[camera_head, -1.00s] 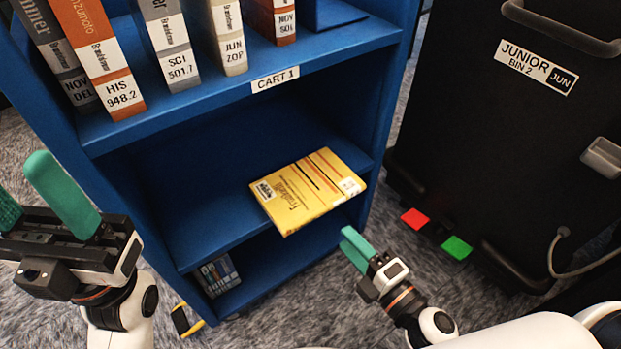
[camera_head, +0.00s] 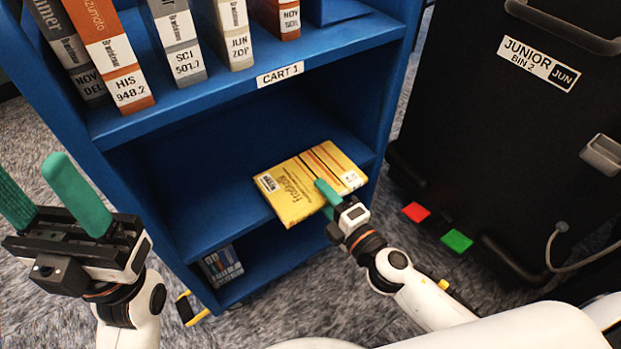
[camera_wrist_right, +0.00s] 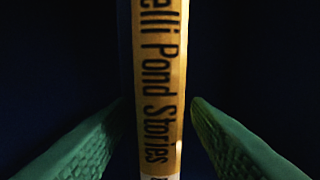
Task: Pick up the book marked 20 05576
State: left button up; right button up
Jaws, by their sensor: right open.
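A yellow book (camera_head: 300,181) lies flat on the middle shelf of the blue cart, its near edge at the shelf front. White labels show on its cover, too small to read. In the right wrist view its yellow spine (camera_wrist_right: 160,70) stands between the green fingertips, with "Pond Stories" partly readable. My right gripper (camera_head: 328,198) is open at the book's near right edge, with a finger over the cover. In the wrist view the fingers (camera_wrist_right: 160,135) sit either side of the spine, with gaps. My left gripper (camera_head: 45,195) is open and empty, left of the cart.
The blue cart's top shelf (camera_head: 200,105) holds several upright books and bears a "CART 1" label. Another book (camera_head: 221,266) sits on the bottom shelf. A black bin (camera_head: 500,140) marked "JUNIOR BIN 2" stands at the right, with red and green pedals.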

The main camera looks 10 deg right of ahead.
jog(key=shift+w, duration=0.1)
grip_shut()
jog(key=shift+r, duration=0.15)
